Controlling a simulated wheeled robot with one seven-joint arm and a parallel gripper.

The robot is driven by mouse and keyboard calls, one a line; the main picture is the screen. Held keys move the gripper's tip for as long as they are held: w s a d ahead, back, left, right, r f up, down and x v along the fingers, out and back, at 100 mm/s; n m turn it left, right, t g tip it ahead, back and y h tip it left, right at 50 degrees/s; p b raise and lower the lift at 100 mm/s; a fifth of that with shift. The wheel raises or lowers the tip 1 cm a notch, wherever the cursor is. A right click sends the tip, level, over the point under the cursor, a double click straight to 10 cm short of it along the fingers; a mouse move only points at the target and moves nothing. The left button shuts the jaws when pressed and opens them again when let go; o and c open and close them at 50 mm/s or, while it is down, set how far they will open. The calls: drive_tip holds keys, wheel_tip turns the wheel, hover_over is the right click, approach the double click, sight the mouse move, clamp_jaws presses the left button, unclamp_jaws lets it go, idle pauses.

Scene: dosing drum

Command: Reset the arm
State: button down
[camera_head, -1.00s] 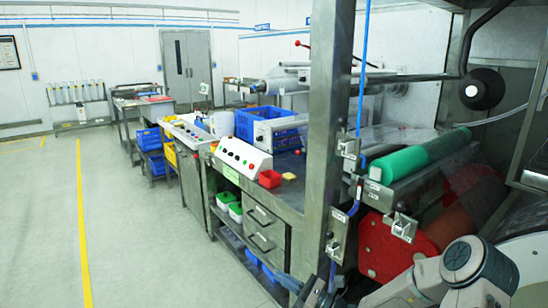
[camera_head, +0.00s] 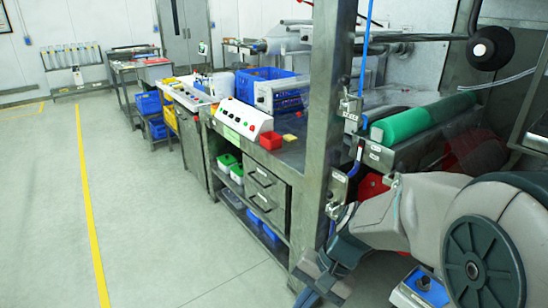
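My arm fills the lower right of the head view and reaches left, with its large grey joints close to the camera. My gripper (camera_head: 318,284) is the dark end of the arm, low in the picture in front of the steel post (camera_head: 330,130). Its fingers are small and dark there, and I cannot tell whether they are open or shut. I see no object held in it. No dosing drum can be made out for certain.
A steel workbench (camera_head: 285,158) with drawers carries a white control box (camera_head: 240,120), a red bin (camera_head: 271,141) and a blue crate (camera_head: 258,82). A green roller (camera_head: 415,122) is right of the post. The floor (camera_head: 150,210) at left is clear.

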drive_tip(key=s+d+r+n+t+h, duration=0.4)
drive_tip(key=d+r+h, duration=0.1)
drive_tip(key=d, duration=0.4)
drive_tip(key=shift+s+r+n+t+h, duration=0.2)
drive_tip(key=shift+r+n+t+h, duration=0.15)
drive_tip(key=shift+r, duration=0.4)
